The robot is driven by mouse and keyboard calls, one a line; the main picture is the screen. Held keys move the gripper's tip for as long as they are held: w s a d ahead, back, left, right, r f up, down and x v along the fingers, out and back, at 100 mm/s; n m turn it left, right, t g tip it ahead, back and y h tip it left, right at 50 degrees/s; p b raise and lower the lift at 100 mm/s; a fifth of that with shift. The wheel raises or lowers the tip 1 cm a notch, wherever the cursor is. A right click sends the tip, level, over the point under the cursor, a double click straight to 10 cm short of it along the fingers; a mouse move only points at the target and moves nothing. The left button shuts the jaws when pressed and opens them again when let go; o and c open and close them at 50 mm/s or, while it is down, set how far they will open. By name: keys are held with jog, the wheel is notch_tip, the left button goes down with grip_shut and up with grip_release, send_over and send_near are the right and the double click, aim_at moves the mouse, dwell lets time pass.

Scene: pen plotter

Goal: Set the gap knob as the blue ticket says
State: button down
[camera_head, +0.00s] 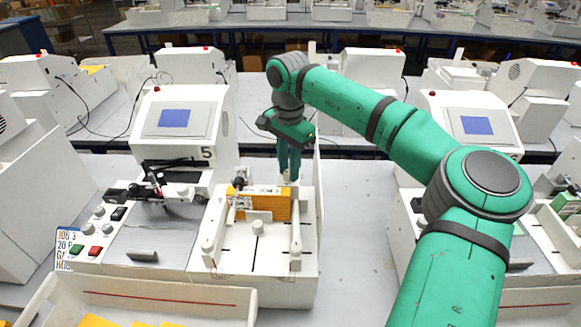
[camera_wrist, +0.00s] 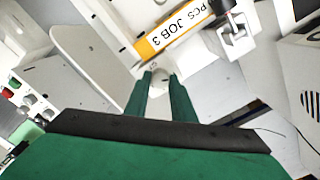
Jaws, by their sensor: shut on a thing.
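My gripper (camera_head: 289,172) points down at the back right of the white feeder tray (camera_head: 225,262) on machine 5. In the wrist view my gripper (camera_wrist: 163,78) has its two green fingers closed around a small white knob (camera_wrist: 160,73), mostly hidden between the tips. A dark mark, perhaps a digit, shows just beyond it. No clear dial reading can be made out. A ticket (camera_head: 68,247) with blue edging stands at the front left of the machine; its first line seems to read JOB 3, and the rest is too small to read surely.
An orange stack (camera_head: 262,205) lies in the tray, its label (camera_wrist: 178,34) reading JOB 3 in the wrist view. White guide posts (camera_head: 295,243) stand near it. Bare table lies right of the tray.

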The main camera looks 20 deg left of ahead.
jog(key=c, duration=2.5)
grip_release()
jog(key=shift+n, duration=0.5)
jog(key=shift+c, duration=0.2)
grip_shut()
jog(key=o, duration=1.1)
grip_release()
jog(key=shift+c, duration=0.2)
notch_tip(320, 180, up, 11)
jog(key=shift+f, duration=0.1)
